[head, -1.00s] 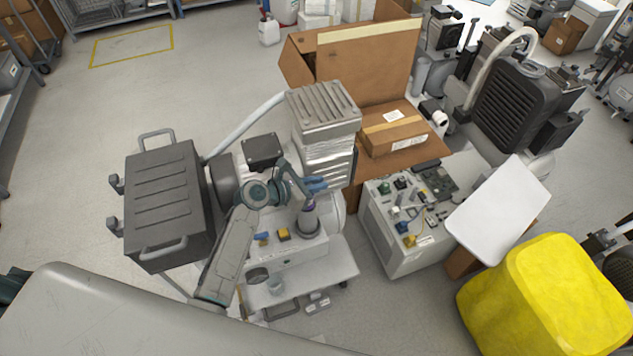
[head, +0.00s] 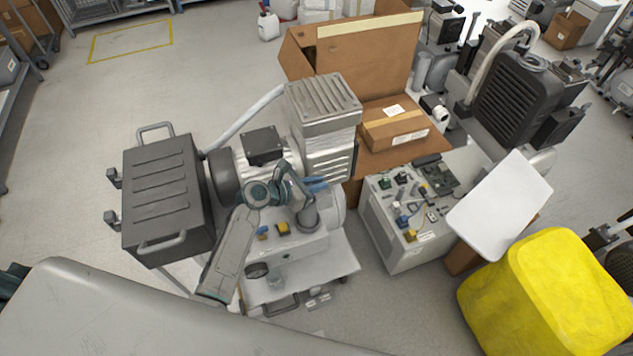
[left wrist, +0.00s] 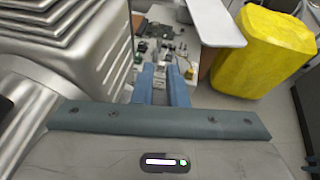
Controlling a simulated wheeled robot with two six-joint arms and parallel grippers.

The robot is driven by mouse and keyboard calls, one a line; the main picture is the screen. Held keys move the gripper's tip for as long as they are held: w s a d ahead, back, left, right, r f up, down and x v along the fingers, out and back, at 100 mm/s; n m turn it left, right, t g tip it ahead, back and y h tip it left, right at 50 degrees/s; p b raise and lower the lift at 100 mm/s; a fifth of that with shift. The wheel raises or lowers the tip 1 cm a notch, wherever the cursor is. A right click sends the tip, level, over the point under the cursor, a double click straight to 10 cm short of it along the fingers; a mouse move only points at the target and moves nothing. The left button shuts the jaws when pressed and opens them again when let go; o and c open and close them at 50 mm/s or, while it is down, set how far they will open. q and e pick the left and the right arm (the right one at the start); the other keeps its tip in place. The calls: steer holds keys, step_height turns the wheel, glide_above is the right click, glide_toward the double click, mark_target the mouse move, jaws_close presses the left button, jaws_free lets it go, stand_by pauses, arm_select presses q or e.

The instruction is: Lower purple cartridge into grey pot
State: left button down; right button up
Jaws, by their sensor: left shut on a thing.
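The pot is a small round grey cup on top of the white bench unit. The left wrist view shows the blue fingers (left wrist: 161,80) close together, pointing away from the camera. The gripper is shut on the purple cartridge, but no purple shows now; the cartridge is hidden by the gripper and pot. How deep it sits in the pot cannot be seen. My right gripper is not in view.
A finned silver compressor (head: 322,100) stands close behind the gripper and fills the left of the wrist view. Blue and yellow small parts (head: 283,228) lie left of the pot. A grey control box (head: 400,240) and a yellow bin (head: 545,300) stand to the right.

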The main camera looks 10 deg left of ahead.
arm_select(q)
steer(key=shift+f+b, duration=0.6)
steer(key=shift+f, duration=0.75)
steer(key=c, duration=1.4)
jaws_free()
steer(key=shift+o, duration=0.2)
steer(key=v, duration=1)
steer(key=shift+s+a, duration=0.3)
